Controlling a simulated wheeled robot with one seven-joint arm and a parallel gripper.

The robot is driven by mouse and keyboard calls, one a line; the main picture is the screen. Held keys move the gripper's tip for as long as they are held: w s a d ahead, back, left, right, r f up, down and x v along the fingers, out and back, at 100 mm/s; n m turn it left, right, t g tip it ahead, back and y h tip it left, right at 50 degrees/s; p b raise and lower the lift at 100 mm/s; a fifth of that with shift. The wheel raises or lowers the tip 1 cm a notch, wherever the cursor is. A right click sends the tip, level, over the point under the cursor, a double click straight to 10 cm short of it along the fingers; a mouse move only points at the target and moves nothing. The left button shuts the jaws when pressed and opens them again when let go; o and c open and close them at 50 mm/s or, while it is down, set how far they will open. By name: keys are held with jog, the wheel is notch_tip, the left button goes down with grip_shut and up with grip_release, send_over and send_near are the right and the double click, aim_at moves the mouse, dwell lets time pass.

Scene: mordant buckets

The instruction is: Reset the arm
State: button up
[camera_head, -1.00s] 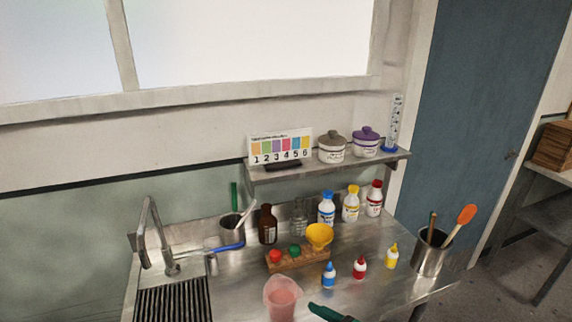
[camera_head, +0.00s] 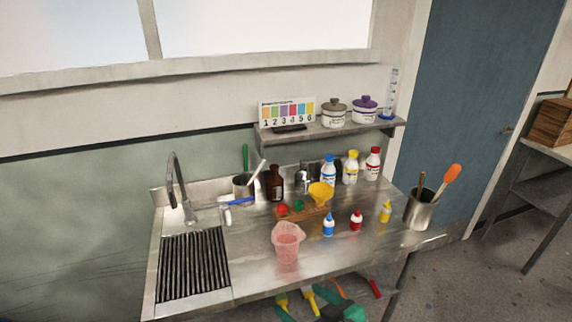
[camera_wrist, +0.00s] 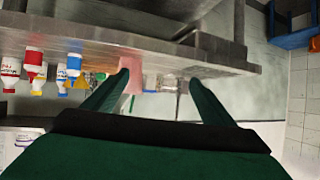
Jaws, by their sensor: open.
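My gripper (camera_wrist: 158,80) shows in the wrist view with its two dark green fingers spread apart and nothing between them. That view is tilted over, and the pink translucent beaker appears beyond the fingers (camera_wrist: 134,78). In the head view the pink beaker (camera_head: 287,243) stands upright on the steel counter (camera_head: 330,262). Green and dark parts at the bottom edge of the head view are cut off, and I cannot tell there how the fingers stand.
Small blue (camera_head: 328,225), red (camera_head: 356,220) and yellow (camera_head: 385,211) bottles stand near the beaker. A steel pot (camera_head: 420,210) holds tools at the counter's right. A sink (camera_head: 195,267) is at left. A wall shelf (camera_head: 330,130) holds jars.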

jog(key=s+f+m+t+h, duration=0.1)
jog(key=s+f+m+h, duration=0.25)
jog(key=s+f, duration=0.35)
jog(key=s+f+m+t+h, duration=0.25)
jog(key=s+f+m, duration=0.2)
jog(key=f, duration=0.45)
jog(key=s+a+r+n+t, duration=0.1)
jog(key=s+a+r, duration=0.1)
jog(key=s, duration=0.7)
jog(key=s+a+r+h, duration=0.1)
jog(key=s+a+r, duration=0.1)
jog(key=s, duration=0.8)
jog(key=shift+s+r+n+t, duration=0.15)
jog(key=shift+r+n+t, duration=0.2)
jog(key=shift+n, duration=0.05)
